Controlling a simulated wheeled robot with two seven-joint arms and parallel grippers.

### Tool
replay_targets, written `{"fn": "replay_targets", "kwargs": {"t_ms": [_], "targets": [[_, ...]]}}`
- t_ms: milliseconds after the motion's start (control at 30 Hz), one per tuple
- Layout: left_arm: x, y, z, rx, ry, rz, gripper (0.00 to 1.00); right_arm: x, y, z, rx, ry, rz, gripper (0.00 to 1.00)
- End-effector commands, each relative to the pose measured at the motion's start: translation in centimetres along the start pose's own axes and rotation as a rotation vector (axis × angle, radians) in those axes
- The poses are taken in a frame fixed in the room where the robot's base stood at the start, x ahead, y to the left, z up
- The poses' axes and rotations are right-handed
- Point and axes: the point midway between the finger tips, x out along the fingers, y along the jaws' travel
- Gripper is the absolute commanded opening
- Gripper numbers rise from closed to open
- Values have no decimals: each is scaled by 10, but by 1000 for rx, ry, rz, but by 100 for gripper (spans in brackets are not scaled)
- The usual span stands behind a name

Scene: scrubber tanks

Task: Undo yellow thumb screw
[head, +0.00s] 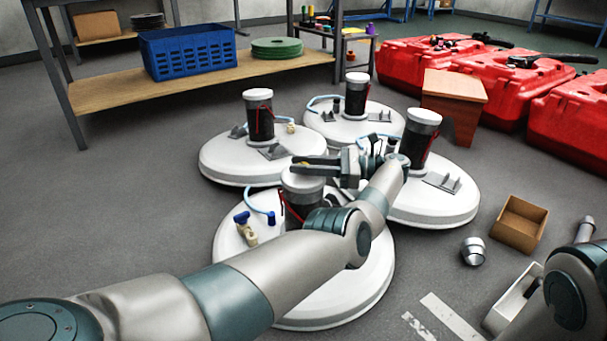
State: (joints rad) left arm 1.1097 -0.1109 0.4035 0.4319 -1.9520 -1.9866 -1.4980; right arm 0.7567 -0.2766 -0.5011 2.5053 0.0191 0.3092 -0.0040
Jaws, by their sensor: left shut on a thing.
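Several round white scrubber tanks stand on the floor, each with a dark upright cylinder. My left arm reaches across the nearest tank (345,305). My left gripper (297,165) points left over the top of that tank's dark cylinder (299,200). It is shut on a small yellowish piece there, which I take as the yellow thumb screw (302,170); the fingers hide most of it. Blue fittings (242,217) and a cream fitting (248,235) sit on the tank's left side. My right arm is at the lower right, its gripper out of view.
Other tanks (228,165) stand close behind. A brown open box (519,224) and a metal cup (473,251) are on the floor at right. Red cases (412,70) and a workbench (160,92) with a blue basket (187,52) are farther back. Floor at left is clear.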

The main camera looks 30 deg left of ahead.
Motion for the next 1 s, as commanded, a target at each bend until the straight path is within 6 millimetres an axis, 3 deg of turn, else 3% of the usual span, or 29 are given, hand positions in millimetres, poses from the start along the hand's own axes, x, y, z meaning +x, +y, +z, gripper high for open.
{"fn": "replay_targets", "kwargs": {"t_ms": [33,567,600,667,1000], "targets": [[0,1,-7,9,5,9,1,-3,0,-2,-6,2,-2,31],[0,2,-6,11,4,25,1,-3,0,-3,-17,6,-2,31],[0,2,-6,11,4,25,31,-3,0,-3,-17,6,-2,31],[0,2,-5,10,4,24,43,-3,0,-3,-16,6,-2,31],[1,0,-2,4,2,22,43,-3,0,-2,-14,5,-1,31]]}}
